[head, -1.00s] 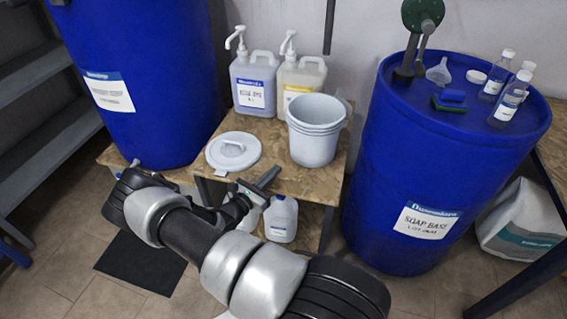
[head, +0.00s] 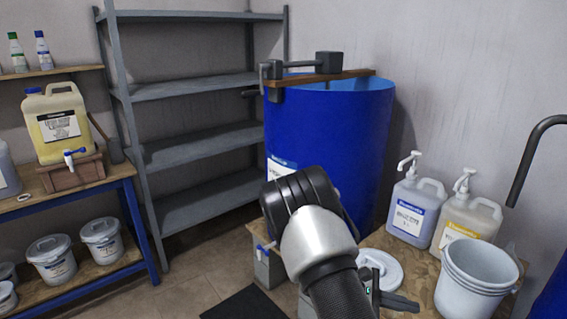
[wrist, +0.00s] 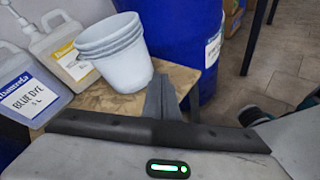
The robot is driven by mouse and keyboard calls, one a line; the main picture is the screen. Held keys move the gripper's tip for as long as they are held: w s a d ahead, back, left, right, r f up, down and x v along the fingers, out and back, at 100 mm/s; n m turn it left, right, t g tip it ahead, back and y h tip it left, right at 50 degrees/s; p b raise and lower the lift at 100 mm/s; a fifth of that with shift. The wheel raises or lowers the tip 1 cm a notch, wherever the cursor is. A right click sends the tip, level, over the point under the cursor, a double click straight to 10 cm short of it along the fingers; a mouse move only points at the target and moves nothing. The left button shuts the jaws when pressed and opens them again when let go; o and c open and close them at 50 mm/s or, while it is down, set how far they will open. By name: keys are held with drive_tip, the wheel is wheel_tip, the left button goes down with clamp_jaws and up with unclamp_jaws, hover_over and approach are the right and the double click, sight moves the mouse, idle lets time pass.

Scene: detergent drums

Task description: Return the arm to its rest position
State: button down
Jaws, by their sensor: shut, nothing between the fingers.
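My gripper (wrist: 161,98) is shut and empty in the wrist view. Its fingers stand in front of the wooden bench top, just below the white bucket (wrist: 118,55), with a gap I cannot judge. In the head view my gripper (head: 402,301) shows at the bottom, low by the bench and right of the white lid (head: 380,268). My arm link partly covers it there. My arm rises from the bottom edge in front of the blue drum (head: 335,140).
Two pump jugs, one blue-labelled (head: 413,212) and one yellow-labelled (head: 464,224), stand behind the bucket on the bench (head: 415,268). Grey shelves (head: 195,88) stand empty at the back. A yellow jug (head: 60,125) sits on a rack at left. Floor is open before the shelves.

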drive_tip(key=s+a+r+m+t+y, duration=0.3)
drive_tip(key=s+a+r+m+y, duration=0.5)
drive_tip(key=r, duration=0.6)
drive_tip(key=s+a+r+m+t+y, duration=0.4)
drive_tip(key=s+a+r+y, duration=0.2)
drive_tip(key=s+a+r, duration=0.65)
wheel_tip(320, 180, up, 20)
drive_tip(key=w+d+p, duration=0.1)
drive_tip(key=d+p, duration=0.1)
drive_tip(key=p, duration=1.7)
drive_tip(key=shift+w+d, duration=0.15)
drive_tip(key=shift+d, duration=0.2)
